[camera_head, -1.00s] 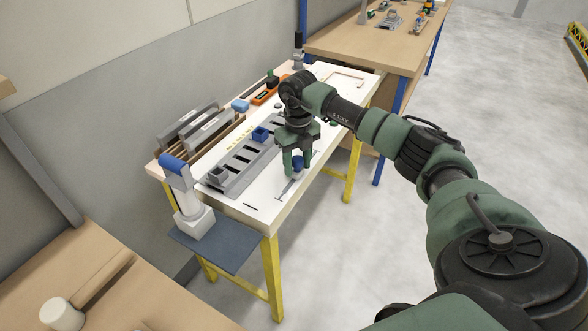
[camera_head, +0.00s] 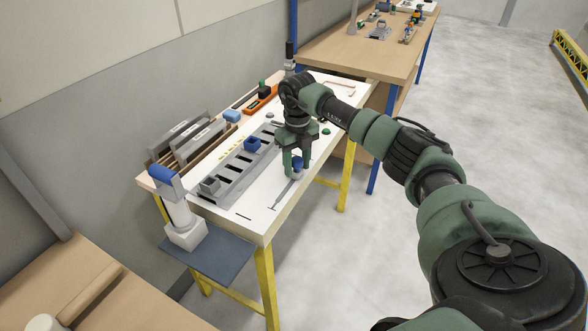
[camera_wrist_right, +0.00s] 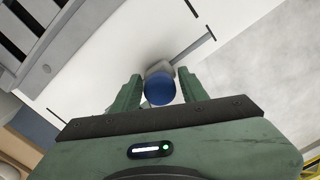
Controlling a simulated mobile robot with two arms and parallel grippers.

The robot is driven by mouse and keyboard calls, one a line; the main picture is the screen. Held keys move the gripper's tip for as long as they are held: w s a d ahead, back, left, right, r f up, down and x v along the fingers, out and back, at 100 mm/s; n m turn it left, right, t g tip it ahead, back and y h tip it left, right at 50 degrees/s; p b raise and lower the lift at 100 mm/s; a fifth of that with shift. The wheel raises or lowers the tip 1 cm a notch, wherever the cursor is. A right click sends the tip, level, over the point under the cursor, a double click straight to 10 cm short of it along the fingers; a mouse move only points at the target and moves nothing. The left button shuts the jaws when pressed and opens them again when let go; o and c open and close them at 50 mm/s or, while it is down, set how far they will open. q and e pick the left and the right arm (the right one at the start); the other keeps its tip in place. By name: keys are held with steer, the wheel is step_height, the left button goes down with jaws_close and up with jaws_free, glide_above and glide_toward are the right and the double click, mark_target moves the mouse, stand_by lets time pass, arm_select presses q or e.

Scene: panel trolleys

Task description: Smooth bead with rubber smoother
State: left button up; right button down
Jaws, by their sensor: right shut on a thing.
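My right gripper (camera_head: 296,174) is shut on a small tool with a blue rounded top (camera_head: 299,162) and a pale grey lower part, which I take to be the rubber smoother. In the right wrist view the blue top (camera_wrist_right: 160,88) sits between the two green fingers (camera_wrist_right: 160,92), with the grey part beyond it. The tool is at a thin dark grey line (camera_head: 284,193) on the white tabletop, perhaps the bead; contact is hard to tell. The line also shows in the right wrist view (camera_wrist_right: 192,48). My left gripper is out of view.
The white-topped table (camera_head: 250,225) has yellow legs. A grey slotted rack (camera_head: 225,180) lies left of the gripper, with a blue block (camera_head: 252,145) on it. Upright grey panels (camera_head: 190,140) stand behind. A blue-topped white device (camera_head: 178,205) is at the near left end. Floor is clear at right.

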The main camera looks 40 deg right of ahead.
steer(key=shift+d, duration=0.35)
steer(key=shift+w+d+b, duration=0.35)
steer(key=shift+d, duration=0.4)
steer(key=shift+w+d+b, duration=0.35)
steer(key=shift+d, duration=0.35)
steer(key=shift+w+d, duration=0.1)
steer(key=shift+w+d+b, duration=0.3)
steer(key=shift+d+b, duration=0.15)
steer(key=shift+d, duration=0.3)
steer(key=shift+w+d+b, duration=0.25)
steer(key=shift+d+b, duration=0.15)
steer(key=shift+d, duration=0.35)
steer(key=shift+w+d+b, duration=0.25)
steer(key=shift+d+b, duration=0.15)
steer(key=shift+d, duration=0.15)
